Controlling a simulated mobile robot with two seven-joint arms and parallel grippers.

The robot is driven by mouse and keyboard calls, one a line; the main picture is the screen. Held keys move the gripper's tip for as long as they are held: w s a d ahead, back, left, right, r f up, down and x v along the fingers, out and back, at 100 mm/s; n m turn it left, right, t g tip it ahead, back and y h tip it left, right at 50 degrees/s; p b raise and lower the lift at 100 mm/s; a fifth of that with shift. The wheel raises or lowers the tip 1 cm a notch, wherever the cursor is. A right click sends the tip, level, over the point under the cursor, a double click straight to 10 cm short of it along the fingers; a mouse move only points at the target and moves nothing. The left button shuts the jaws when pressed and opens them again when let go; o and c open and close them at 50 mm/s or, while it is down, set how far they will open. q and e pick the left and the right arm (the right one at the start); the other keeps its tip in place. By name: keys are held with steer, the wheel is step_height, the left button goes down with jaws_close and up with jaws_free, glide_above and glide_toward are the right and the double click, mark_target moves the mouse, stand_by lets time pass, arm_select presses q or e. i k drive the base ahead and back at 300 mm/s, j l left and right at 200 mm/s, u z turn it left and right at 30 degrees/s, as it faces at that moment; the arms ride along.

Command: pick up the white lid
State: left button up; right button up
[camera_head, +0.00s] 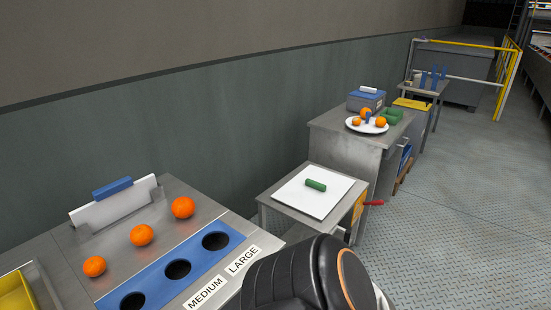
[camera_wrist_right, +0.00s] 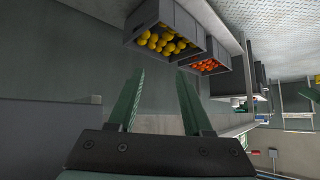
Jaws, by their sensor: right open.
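The white lid (camera_head: 298,195) is a flat white square with a green handle (camera_head: 315,185) on top. It lies on a small metal table (camera_head: 268,206) in the middle of the head view. My right gripper (camera_wrist_right: 160,85) shows only in the right wrist view. Its two green fingers are apart with nothing between them. The lid cannot be made out in that view, and the gripper's distance from it cannot be told. My left gripper is in neither view.
A sorting bench (camera_head: 185,220) with three oranges, a blue-handled white panel (camera_head: 115,204) and a blue strip with holes (camera_head: 197,259) stands left. A metal cabinet (camera_head: 335,140) holds a white plate with oranges beyond. The wrist view shows lemon (camera_wrist_right: 170,24) and orange (camera_wrist_right: 206,61) crates.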

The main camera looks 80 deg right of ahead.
mark_target(315, 191)
steer(key=z, duration=2.9)
steer(key=i+l+u, duration=0.1)
steer(key=i+l, duration=0.5)
steer(key=i+l+u, duration=0.15)
steer(key=l, duration=0.25)
steer(key=i+l+u, duration=0.1)
steer(key=i+l, duration=0.3)
steer(key=i+l+u, duration=0.1)
steer(key=i+l, duration=0.15)
steer(key=l, duration=0.15)
steer(key=i+l, duration=0.25)
steer(key=l, duration=0.2)
steer(key=i+l+u, duration=0.15)
steer(key=l, duration=0.25)
steer(key=i, duration=0.05)
